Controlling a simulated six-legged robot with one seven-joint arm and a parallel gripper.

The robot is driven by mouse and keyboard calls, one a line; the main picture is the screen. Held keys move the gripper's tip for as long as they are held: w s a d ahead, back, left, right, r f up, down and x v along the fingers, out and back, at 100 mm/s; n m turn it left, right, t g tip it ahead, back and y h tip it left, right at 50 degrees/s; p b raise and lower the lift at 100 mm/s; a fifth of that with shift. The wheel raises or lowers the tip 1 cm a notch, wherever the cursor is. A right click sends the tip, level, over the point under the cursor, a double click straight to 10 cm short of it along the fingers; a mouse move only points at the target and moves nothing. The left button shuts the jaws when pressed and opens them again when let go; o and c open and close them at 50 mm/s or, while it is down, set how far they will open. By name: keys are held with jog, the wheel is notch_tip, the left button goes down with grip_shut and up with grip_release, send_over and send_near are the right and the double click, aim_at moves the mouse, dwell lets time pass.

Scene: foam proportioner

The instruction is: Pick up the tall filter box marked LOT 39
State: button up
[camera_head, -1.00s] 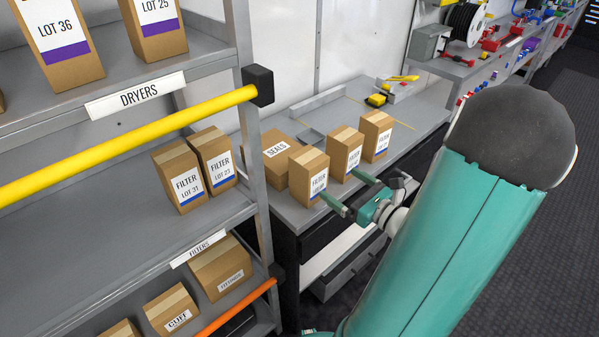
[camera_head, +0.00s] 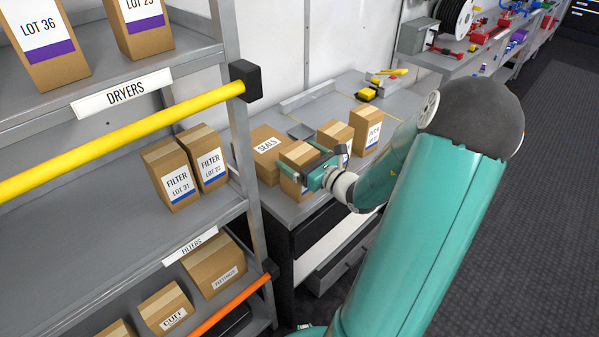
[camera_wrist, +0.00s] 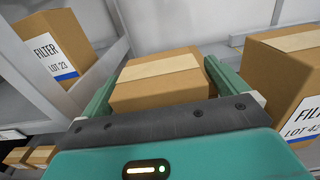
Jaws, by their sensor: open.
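Three tall tan filter boxes stand in a row on the grey bench. My gripper (camera_head: 308,162) is at the nearest box (camera_head: 296,150), with its jaws open. In the wrist view this box (camera_wrist: 160,82) sits between the two fingers, its taped top facing up. Its label is hidden, so I cannot read its lot number. The middle box (camera_head: 333,131) is partly covered by my gripper. The far box (camera_head: 367,128) has a label too small to read. A box reading LOT 42 (camera_wrist: 285,85) stands right of my gripper in the wrist view.
A flat SEALS box (camera_head: 266,151) lies close left of the nearest box. The shelf rack at left holds filter boxes LOT 31 (camera_head: 170,175) and LOT 23 (camera_head: 204,157). A yellow rail (camera_head: 120,142) crosses the rack front. Yellow tools (camera_head: 368,93) lie on the back of the bench.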

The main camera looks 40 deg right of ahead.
jog(key=shift+w, duration=0.2)
jog(key=c, duration=1.4)
jog(key=shift+c, duration=0.2)
jog(key=shift+r, duration=0.1)
